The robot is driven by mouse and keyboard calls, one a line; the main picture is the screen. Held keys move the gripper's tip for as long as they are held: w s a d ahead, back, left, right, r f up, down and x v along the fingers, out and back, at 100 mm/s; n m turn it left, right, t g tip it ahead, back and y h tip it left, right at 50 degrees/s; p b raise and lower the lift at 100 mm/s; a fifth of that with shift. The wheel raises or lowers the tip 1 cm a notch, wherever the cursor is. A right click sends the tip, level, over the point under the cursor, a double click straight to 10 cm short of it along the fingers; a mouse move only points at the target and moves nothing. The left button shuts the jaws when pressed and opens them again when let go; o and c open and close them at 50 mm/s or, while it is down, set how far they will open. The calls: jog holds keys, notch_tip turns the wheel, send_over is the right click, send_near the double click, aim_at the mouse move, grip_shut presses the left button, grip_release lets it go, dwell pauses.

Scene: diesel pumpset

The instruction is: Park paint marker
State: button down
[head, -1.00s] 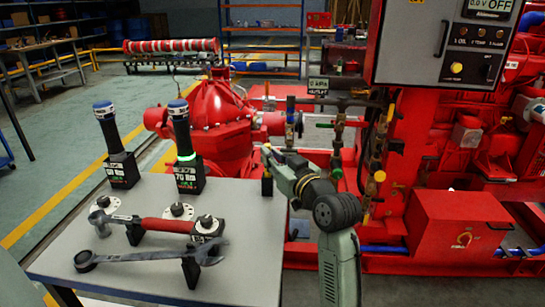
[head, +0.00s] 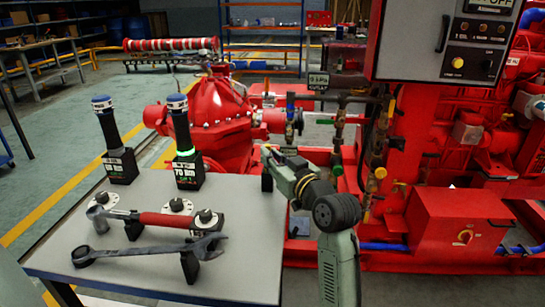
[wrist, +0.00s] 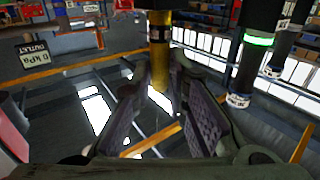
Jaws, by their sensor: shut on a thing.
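The paint marker (wrist: 159,48) shows in the wrist view as an upright yellow-brass cylinder with a dark band and a dark upper part. My gripper (wrist: 162,85) has its two ridged fingers on either side of it and is shut on it. In the head view my gripper (head: 268,153) is over the back right corner of the grey table (head: 130,262). A small dark block (head: 267,183) shows just below the fingertips. The marker is mostly hidden there, and I cannot tell whether it sits in the block.
Two dark torque tools (head: 180,125) stand upright on the table's back half. A red-handled hammer (head: 165,219) and a large wrench (head: 140,249) lie on stands in front. The red pumpset (head: 460,220) is close at the right. The table's right front is clear.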

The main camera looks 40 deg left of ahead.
jog(key=shift+f, duration=0.25)
jog(key=c, duration=1.5)
grip_release()
jog(key=v, duration=1.2)
